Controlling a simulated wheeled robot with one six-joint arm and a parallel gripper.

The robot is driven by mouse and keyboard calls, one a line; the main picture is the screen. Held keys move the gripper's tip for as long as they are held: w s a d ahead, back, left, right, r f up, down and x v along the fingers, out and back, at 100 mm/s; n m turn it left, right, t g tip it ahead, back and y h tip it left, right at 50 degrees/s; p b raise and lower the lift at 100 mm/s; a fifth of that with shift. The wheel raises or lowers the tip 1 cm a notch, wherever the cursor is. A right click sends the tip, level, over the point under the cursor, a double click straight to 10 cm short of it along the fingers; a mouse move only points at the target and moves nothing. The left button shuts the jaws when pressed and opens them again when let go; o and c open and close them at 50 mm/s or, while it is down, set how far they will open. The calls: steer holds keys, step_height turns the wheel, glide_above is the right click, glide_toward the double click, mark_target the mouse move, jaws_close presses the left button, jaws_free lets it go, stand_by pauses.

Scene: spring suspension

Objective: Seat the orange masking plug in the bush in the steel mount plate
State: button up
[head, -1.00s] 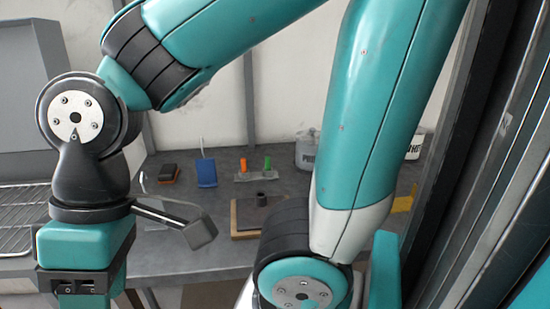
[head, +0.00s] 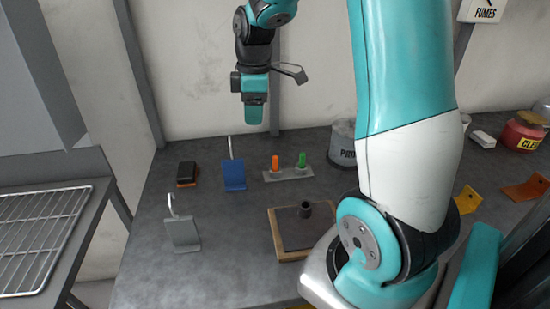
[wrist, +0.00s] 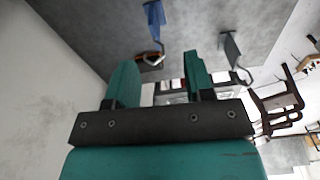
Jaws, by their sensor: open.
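The orange masking plug (head: 275,162) stands upright in a small grey holder (head: 288,174) near the back of the bench, in the head view. A green plug (head: 302,160) stands beside it on the right. The dark steel mount plate (head: 290,234) lies on a wooden board in front of them. The dark bush (head: 305,209) stands up from the plate, and its top looks open. My gripper (head: 254,118) hangs above the back of the bench, up and left of the orange plug. In the wrist view my gripper (wrist: 153,85) has its two fingers apart with nothing between them.
A blue bracket with a hook (head: 234,175) and a grey bracket (head: 183,234) stand at left. A black and orange block (head: 187,174) lies behind. A wire rack (head: 35,235) is far left.

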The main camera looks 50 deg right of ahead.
steer(key=d+f, duration=0.2)
steer(key=d, duration=0.6)
steer(key=p, duration=0.2)
glide_above(275, 157)
steer(key=shift+n+g+h, duration=0.3)
steer(key=shift+n, duration=0.1)
steer(key=f, duration=1)
steer(key=shift+d, duration=0.25)
steer(key=shift+a+f+p, duration=0.2)
steer(key=shift+f+p, duration=1)
steer(key=shift+f, duration=2)
jaws_close()
